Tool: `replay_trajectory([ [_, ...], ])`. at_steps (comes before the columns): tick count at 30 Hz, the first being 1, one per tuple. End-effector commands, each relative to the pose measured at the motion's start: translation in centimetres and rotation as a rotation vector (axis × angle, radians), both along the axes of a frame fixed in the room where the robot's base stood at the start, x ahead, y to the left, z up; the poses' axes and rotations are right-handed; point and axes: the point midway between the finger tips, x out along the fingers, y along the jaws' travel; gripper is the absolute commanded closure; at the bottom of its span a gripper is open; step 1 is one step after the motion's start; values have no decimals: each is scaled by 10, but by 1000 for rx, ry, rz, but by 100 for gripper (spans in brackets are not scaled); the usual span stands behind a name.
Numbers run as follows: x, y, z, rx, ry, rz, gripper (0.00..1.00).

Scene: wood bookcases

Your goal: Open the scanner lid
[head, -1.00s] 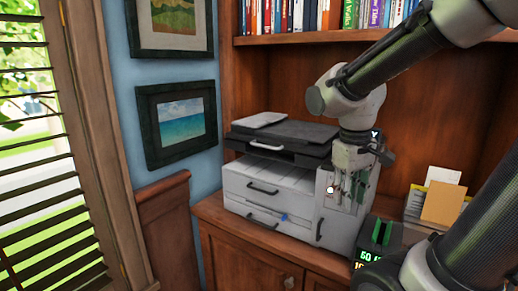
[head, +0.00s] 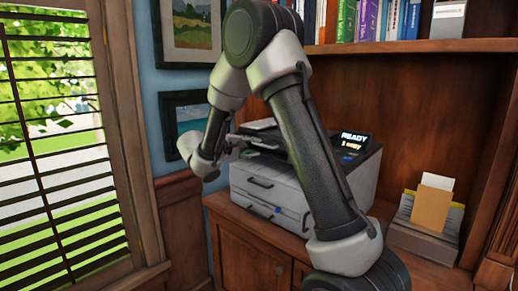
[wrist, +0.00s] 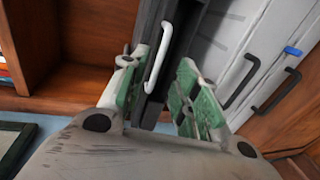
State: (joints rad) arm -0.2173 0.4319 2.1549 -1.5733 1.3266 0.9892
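The scanner is a grey and white machine (head: 265,185) in the bookcase bay, with a dark top section that holds its lid (head: 268,141). The lid looks shut, though my arm hides part of it. My gripper (head: 228,150) is at the front left of the dark top section. In the wrist view my gripper (wrist: 160,78) is open, with a green-padded finger on each side. A pale bar handle (wrist: 158,55) on the dark front lies between the fingers, nearer the left one. I cannot tell whether a finger touches it.
A small display (head: 354,142) stands at the scanner's back right. A paper holder (head: 425,225) with envelopes is on the counter to the right. Framed pictures (head: 185,112) hang on the left wall, near my wrist. Books (head: 375,20) fill the shelf above.

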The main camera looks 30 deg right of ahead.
Motion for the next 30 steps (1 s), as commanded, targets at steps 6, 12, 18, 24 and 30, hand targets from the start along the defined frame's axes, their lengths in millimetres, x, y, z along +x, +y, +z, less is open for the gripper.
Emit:
replay_trajectory([
  [6, 8, -27, -6, 7, -11, -9, 69],
  [12, 19, -57, -13, 7, -9, -7, 69],
  [18, 24, -70, -16, 8, -9, -5, 69],
  [24, 25, -71, -16, 7, -8, -4, 69],
  [30, 25, -71, -16, 7, -8, -4, 96],
])
